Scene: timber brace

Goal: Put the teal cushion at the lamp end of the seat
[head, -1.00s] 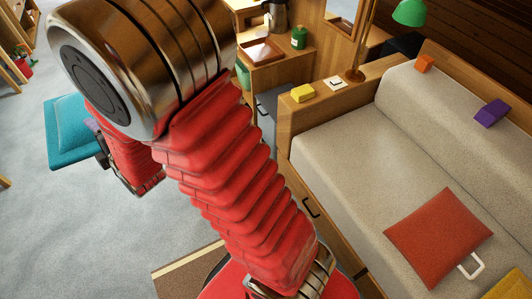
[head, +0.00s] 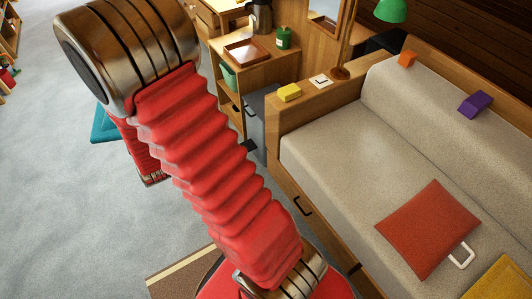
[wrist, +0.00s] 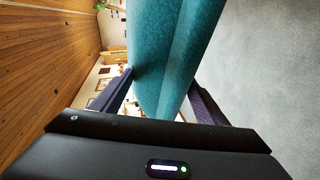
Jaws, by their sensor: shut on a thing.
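My gripper (wrist: 164,95) is shut on the teal cushion (wrist: 175,45) in the wrist view, with a dark finger on either side of it. In the head view the teal cushion (head: 103,127) shows only in part, left of my red arm, which hides the rest and the gripper. It is held out over the floor, away from the seat. The beige seat (head: 335,150) is at the right. The seat's surface near the lamp is bare.
A red cushion (head: 428,224) with a white loop and a mustard cushion (head: 508,280) lie at the near end. A yellow block (head: 289,92) and a white switch plate (head: 320,81) sit on the ledge. Orange (head: 407,59) and purple (head: 475,104) blocks rest on the backrest.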

